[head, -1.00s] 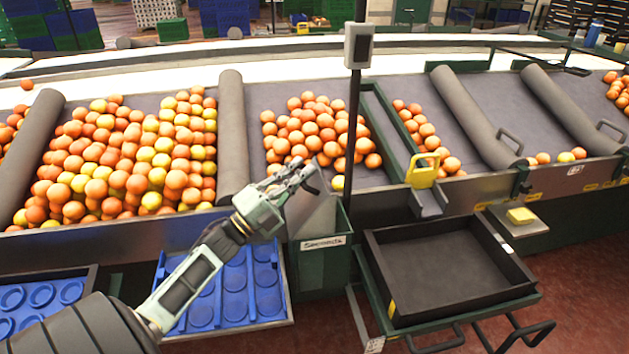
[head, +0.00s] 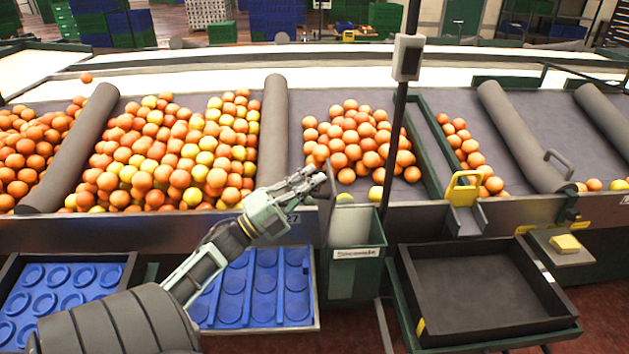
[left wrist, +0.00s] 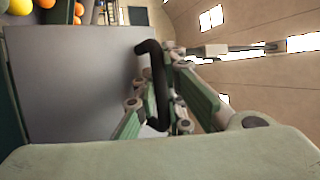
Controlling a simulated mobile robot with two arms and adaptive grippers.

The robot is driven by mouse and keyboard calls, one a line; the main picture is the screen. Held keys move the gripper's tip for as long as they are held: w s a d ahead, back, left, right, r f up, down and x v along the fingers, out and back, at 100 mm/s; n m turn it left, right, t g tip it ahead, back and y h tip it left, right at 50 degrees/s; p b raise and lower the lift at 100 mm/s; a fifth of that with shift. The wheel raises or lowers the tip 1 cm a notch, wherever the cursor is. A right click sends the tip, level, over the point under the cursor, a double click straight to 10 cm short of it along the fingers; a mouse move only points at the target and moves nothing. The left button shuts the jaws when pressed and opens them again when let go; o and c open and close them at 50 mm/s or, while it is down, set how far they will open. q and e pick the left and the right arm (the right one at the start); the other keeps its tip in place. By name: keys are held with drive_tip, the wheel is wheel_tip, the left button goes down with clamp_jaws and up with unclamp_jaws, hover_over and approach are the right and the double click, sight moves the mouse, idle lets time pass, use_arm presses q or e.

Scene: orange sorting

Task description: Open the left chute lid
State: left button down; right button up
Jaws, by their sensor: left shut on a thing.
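The left chute lid (head: 331,200) is a grey panel standing nearly upright, edge-on in the head view, at the left side of the green chute marked "Seconds" (head: 354,275). The top of the chute is uncovered, and a pale inner surface shows. In the left wrist view the lid is a broad grey plate (left wrist: 80,85) with a dark bar handle (left wrist: 155,85). My left gripper (head: 318,178) is shut on that handle; it also shows in the left wrist view (left wrist: 160,105). My right gripper is not in view.
Oranges lie in sloped bays (head: 165,155) behind the chute, split by grey rollers (head: 273,135). A dark post (head: 400,120) rises just right of the chute. A black tray (head: 480,295) sits at right, and blue trays (head: 255,290) lie below my left arm.

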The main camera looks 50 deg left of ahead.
use_arm(q)
drive_tip(key=c, duration=1.8)
unclamp_jaws()
drive_tip(key=shift+s, duration=0.1)
drive_tip(key=v, duration=1.2)
